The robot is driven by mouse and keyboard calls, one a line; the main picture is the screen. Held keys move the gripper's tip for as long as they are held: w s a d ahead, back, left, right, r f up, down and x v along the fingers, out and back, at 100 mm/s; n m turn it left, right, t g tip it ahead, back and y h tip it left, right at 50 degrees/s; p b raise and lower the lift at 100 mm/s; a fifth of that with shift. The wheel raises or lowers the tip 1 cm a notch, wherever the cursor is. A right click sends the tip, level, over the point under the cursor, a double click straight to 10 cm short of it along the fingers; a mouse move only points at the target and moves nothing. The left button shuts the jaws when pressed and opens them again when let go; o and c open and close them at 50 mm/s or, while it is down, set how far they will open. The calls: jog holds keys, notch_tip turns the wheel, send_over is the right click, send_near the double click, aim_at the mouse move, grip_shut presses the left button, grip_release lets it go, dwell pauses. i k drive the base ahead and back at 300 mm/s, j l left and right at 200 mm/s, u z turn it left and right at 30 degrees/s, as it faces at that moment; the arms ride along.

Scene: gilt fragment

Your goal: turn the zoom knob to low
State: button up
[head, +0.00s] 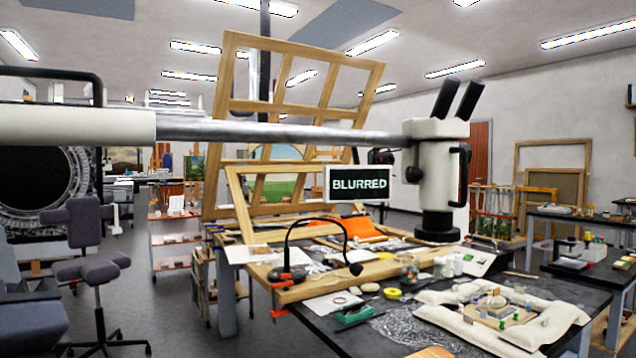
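A white microscope head (436,170) with two black eyepieces (458,98) hangs on a steel boom (290,132) over the work table. A round black knob (413,174) sits on the left side of the head. A black handle-like part (464,172) is on its right side. I cannot tell which of these is the zoom knob, and no knob markings are readable. A small black screen (358,184) beside the head reads "BLURRED". My gripper is not in view.
The table (340,335) holds white cushions (500,318) around a fragment (497,308), a black gooseneck lamp (288,272), jars and tools. A wooden frame (222,130) stands behind. A chair (85,240) is at left. Open floor (180,320) lies between the chair and the table.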

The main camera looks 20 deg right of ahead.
aim_at(413, 174)
jog(key=z, duration=1.65)
jog(key=i+z, duration=0.25)
jog(key=i+j+z, duration=0.15)
jog(key=i+z, duration=0.15)
